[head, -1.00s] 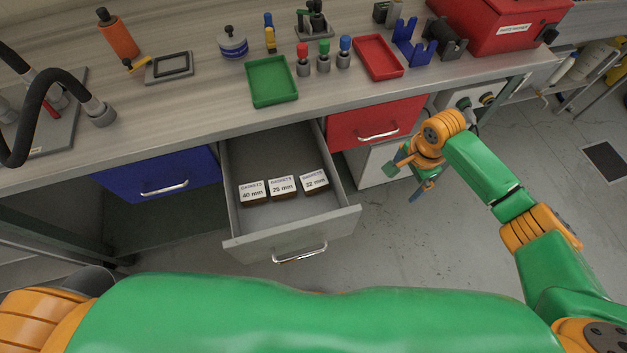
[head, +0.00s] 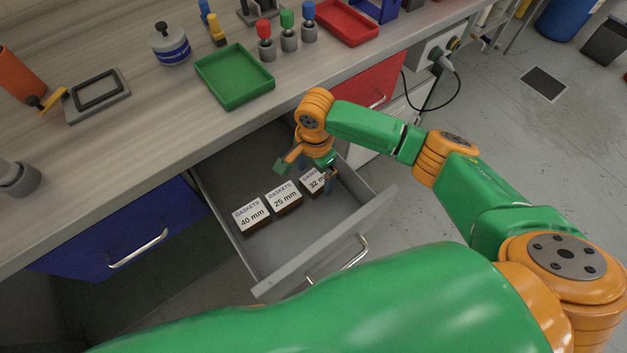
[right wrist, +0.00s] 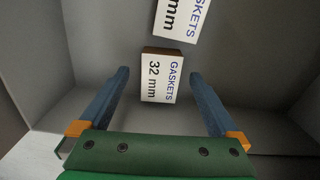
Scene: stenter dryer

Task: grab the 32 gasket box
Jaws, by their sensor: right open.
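The 32 mm gasket box (head: 313,180) lies in the open grey drawer, its white label partly hidden by my right gripper in the head view. In the right wrist view the 32 mm box (right wrist: 160,80) shows whole, between and a little beyond the fingertips. My right gripper (head: 307,178) is over the drawer at this box, open and empty; its two blue fingers (right wrist: 160,80) stand apart on either side of the box. I cannot tell how high the fingertips are above the drawer floor. My left gripper is not in view.
The 25 mm box (head: 284,196) and 40 mm box (head: 250,214) lie left of the 32 mm box in the drawer. The drawer's front wall (head: 325,250) and sides surround them. The bench (head: 130,130) overhangs the drawer's back and carries a green tray (head: 235,77).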

